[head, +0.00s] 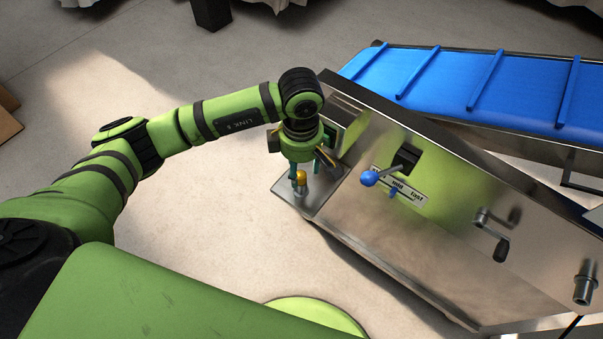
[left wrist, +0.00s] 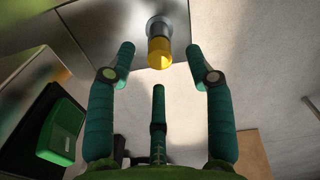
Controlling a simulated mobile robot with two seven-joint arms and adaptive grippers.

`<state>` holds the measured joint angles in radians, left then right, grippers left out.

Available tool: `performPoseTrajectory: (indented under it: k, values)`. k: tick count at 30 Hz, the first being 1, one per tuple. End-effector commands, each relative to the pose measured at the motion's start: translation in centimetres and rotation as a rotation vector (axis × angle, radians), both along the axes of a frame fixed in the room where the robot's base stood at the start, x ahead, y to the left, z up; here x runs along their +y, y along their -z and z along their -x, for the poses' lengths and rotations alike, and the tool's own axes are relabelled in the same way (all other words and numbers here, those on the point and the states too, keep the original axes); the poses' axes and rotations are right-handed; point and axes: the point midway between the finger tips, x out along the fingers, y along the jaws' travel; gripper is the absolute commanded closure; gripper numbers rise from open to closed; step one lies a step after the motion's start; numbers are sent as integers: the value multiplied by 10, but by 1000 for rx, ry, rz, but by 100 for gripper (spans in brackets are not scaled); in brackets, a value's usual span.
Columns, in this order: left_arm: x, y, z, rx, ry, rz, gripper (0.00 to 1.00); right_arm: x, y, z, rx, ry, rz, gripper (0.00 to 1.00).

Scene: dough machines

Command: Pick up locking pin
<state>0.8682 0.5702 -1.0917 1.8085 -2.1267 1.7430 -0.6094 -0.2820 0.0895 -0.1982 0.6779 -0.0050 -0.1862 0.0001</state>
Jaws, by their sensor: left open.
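The locking pin (head: 300,179) has a yellow top and a grey metal lower part. It stands at the small metal shelf (head: 325,190) at the near left end of the machine. In the left wrist view the pin (left wrist: 159,48) is at the top centre, its yellow end towards my gripper. My left gripper (head: 304,176) is open above the shelf, close to the pin. In the wrist view two green fingers stand left and right of the pin, with a gap on each side; a third finger is below it. My right gripper is not in view.
The machine's side panel has a blue-knobbed lever (head: 369,178) on a speed scale, a crank handle (head: 491,237) and a metal stub (head: 584,289). A blue ribbed conveyor belt (head: 470,85) lies behind. The floor (head: 190,225) left of the machine is clear.

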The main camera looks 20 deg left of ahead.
Motion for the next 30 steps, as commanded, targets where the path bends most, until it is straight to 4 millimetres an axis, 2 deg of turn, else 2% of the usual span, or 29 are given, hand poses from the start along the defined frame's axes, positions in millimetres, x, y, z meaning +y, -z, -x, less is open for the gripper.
performPoseTrajectory:
  k: [2, 5, 14, 15, 18, 30]
  values:
    - [0, 13, 2, 5, -2, 1, 47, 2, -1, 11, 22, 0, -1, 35]
    - [0, 24, 1, 2, -1, 2, 47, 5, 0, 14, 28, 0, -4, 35]
    - [0, 29, 1, 0, 0, 2, 47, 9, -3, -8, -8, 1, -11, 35]
    - [0, 29, 1, 0, 0, 2, 63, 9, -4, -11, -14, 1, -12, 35]
    - [0, 29, 1, 0, 0, 3, 100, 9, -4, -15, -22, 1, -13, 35]
    - [0, 26, 1, -1, 0, 3, 100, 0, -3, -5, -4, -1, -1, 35]
